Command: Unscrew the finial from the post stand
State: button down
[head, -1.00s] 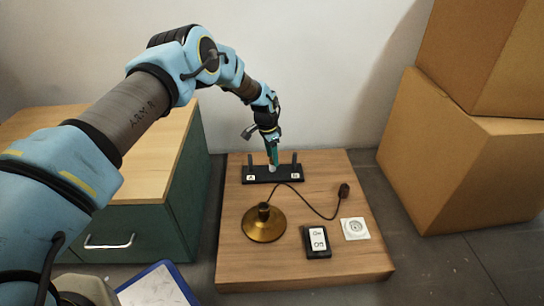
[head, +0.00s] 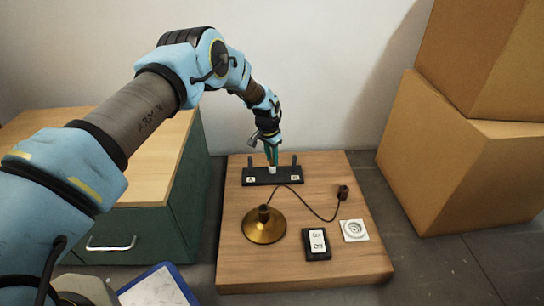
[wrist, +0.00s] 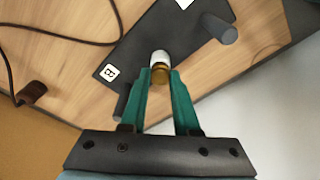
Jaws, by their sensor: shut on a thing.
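The post stand (head: 260,183) is a black base with dark posts and white labels A and B, standing at the back of the wooden board. My gripper (head: 272,163) points down at the middle of the stand, between its two dark posts. In the wrist view the green fingers of my gripper (wrist: 160,75) are shut on the brass finial (wrist: 160,72). A white cylinder (wrist: 161,57) shows just beyond the finial, in line with it. The fingers hide the sides of the finial, and I cannot tell whether its thread is engaged.
On the wooden board (head: 235,275) are a brass lamp base (head: 264,228) with a dark cord and plug (head: 343,191), an on/off switch (head: 317,243) and a white socket (head: 354,230). A green cabinet (head: 185,195) stands left and cardboard boxes (head: 450,150) right.

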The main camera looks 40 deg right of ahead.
aim_at(271, 160)
jog(key=n, duration=0.4)
jog(key=shift+t, duration=0.3)
jog(key=shift+n, duration=0.3)
jog(key=n, duration=0.3)
jog(key=shift+n, duration=0.4)
jog(key=n, duration=0.4)
jog(key=shift+t+y+b, duration=0.3)
jog(key=shift+y+b, duration=0.1)
jog(key=n+b, duration=0.2)
jog(key=n, duration=0.2)
jog(key=shift+f+y, duration=0.1)
jog(key=shift+y, duration=0.2)
jog(key=shift+n, duration=0.6)
jog(key=shift+r+p, duration=1.3)
jog(key=shift+r, duration=0.6)
